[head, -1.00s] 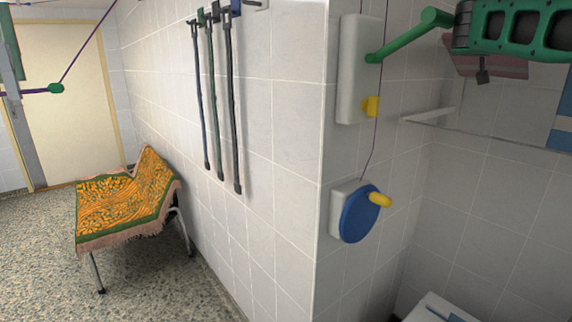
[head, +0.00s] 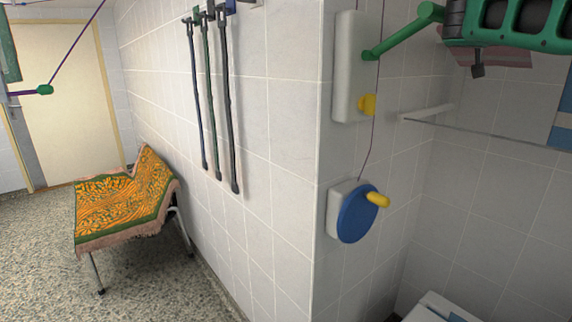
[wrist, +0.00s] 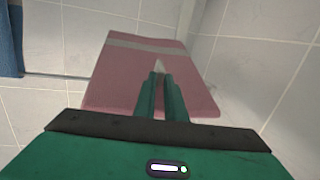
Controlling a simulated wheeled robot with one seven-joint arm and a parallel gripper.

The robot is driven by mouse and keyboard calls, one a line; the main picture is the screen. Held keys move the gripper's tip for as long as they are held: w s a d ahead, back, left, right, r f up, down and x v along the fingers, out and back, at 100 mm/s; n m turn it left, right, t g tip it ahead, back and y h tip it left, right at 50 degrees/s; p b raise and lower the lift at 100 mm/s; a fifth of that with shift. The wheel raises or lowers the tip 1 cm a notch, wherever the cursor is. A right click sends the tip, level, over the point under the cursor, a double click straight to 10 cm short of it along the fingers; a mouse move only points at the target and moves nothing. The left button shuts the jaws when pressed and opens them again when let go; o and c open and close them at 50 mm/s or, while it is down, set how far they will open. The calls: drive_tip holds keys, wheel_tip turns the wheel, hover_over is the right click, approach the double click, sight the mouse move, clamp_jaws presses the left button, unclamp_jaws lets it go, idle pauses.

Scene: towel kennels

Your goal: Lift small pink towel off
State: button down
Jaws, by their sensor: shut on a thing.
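The small pink towel (wrist: 195,85) has a pale grey band near its top edge in the wrist view. My gripper (wrist: 160,80) is shut on it, with both green fingers close together over its middle. In the head view a strip of the pink towel (head: 505,58) shows under my green arm at the upper right, which hides the rest. There it appears above the thin wall rail (head: 480,131), with a gap between them in the picture.
A blue towel (head: 562,125) hangs at the right edge. White wall boxes carry a green lever (head: 402,33) and a blue disc with a yellow knob (head: 357,215). A white object (head: 440,306) is below. An orange patterned cloth (head: 125,200) covers a chair at left, with open floor around it.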

drive_tip(key=s+a+r+t, duration=0.1)
drive_tip(key=s+a+r, duration=0.5)
drive_tip(key=a, duration=0.3)
drive_tip(key=shift+s+r, duration=0.15)
drive_tip(key=shift+s, duration=0.4)
